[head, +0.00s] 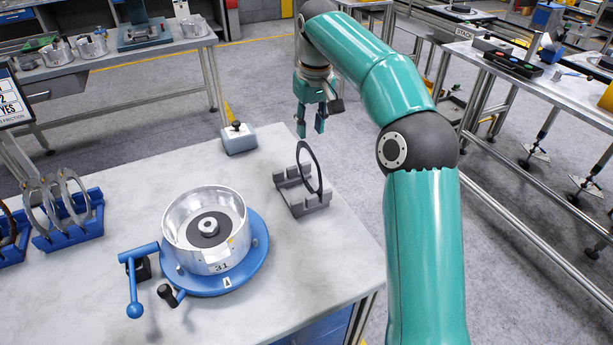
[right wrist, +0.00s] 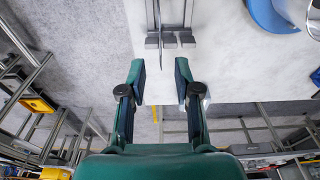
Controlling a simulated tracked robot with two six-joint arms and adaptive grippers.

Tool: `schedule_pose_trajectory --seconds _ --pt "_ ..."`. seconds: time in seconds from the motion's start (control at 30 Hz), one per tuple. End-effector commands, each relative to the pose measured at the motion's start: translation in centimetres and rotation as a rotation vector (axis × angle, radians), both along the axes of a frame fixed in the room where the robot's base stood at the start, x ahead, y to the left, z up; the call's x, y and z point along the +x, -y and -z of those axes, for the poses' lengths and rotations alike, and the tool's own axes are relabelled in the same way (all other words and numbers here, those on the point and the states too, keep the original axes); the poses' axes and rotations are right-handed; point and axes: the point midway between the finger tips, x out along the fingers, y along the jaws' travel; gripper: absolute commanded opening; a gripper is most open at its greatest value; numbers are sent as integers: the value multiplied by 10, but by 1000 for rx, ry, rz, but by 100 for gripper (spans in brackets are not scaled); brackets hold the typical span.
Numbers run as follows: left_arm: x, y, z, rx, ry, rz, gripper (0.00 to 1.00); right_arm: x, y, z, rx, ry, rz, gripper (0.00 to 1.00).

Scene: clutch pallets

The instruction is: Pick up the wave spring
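A thin dark ring, which looks like the wave spring (head: 311,168), stands upright in a slotted grey rack (head: 296,200) near the table's right edge. In the right wrist view the rack (right wrist: 153,42) is at the top, with the ring edge-on in it and hard to make out. My right gripper (head: 310,122) is open and empty, pointing down beyond the rack and apart from the ring. Its two spread fingers show in the right wrist view (right wrist: 162,85). My left gripper is not in view.
A silver drum (head: 205,232) sits on a blue round base (head: 255,258) with a blue lever (head: 134,285). Blue racks (head: 88,225) with several rings stand at the left. A grey block (head: 239,140) with a black knob is at the table's back edge.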

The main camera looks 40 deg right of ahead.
Motion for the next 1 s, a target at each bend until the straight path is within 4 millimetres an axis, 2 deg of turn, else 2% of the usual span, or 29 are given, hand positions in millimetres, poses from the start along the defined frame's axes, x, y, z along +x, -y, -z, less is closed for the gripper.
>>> schedule_pose_trajectory --seconds 0.03,0.1,0.33,0.6,0.93,1.0 --pt "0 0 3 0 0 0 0 0 1 9 1 -3 1 32" --pt "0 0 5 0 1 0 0 1 1 15 0 -1 1 32" --pt "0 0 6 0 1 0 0 3 2 28 1 -2 2 32" --pt "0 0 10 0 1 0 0 8 3 64 2 -1 3 32" --pt "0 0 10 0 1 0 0 9 3 71 1 1 3 32" --pt "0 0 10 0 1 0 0 9 3 71 1 1 3 21"
